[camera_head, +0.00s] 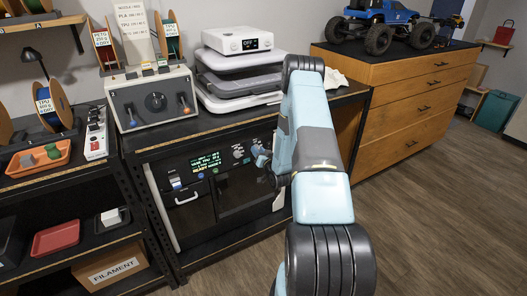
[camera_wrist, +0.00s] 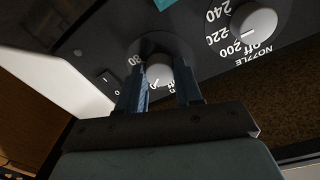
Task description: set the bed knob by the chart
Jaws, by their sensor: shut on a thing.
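The bed knob (camera_wrist: 158,71) is a grey-white round dial on the dark printer panel, with 80 and Off marks partly visible around it. My gripper (camera_wrist: 161,84) is shut on it, one dark finger on each side. In the head view my gripper (camera_head: 264,162) is at the panel's right part and hides this knob. The nozzle knob (camera_wrist: 253,22) sits beside it, labelled NOZZLE, with its dial at 200 to 240 and Off marks; it also shows in the head view (camera_head: 238,151). The chart (camera_head: 132,33) is a white card standing at the back left, its small text partly readable.
The printer's green display (camera_head: 207,161) is left of the knobs. A grey control box (camera_head: 153,100) stands on the bench above, beside a white stacked device (camera_head: 240,75). Spools and an orange tray (camera_head: 38,158) fill the left shelves. Open floor lies to the right.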

